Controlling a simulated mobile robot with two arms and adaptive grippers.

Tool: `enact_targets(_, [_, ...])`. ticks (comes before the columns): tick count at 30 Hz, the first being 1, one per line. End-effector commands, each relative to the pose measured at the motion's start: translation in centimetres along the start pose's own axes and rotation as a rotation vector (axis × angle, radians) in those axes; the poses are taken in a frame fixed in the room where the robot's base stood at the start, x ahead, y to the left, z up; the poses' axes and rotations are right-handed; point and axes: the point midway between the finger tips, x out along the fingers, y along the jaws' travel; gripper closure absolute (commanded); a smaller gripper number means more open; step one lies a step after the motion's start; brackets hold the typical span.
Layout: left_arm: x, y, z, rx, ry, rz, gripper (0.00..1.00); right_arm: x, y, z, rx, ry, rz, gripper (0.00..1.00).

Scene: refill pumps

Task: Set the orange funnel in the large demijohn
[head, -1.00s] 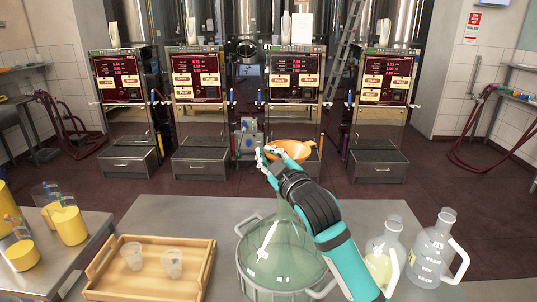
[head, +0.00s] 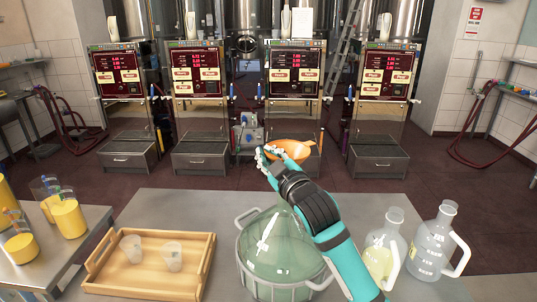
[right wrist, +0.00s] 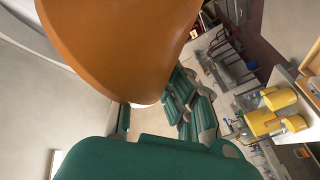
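The orange funnel (head: 292,149) is in my right gripper (head: 268,153), which is closed on it at the funnel's left side. In the right wrist view the funnel (right wrist: 120,40) fills the upper left, close to the camera. The large demijohn (head: 265,240), of greenish clear glass with grey handles, stands upright on the grey table. The funnel is held up in the air, apart from the demijohn. My right forearm crosses in front of the demijohn's right side, and its neck is mostly hidden behind my wrist. My left gripper is not in view.
A wooden tray (head: 206,262) with two clear cups lies left of the demijohn. Two glass jugs (head: 384,248) (head: 432,245) with white handles stand to its right. Yellow containers (head: 68,220) stand on a side table at far left. Filling machines (head: 295,110) line the back.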

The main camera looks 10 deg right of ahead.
Motion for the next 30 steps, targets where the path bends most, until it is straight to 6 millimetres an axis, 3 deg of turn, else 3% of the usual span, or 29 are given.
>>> enact_targets(30, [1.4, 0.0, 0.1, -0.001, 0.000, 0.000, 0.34, -0.1, -1.7, 2.1, -0.001, -0.001, 0.000, 1.00])
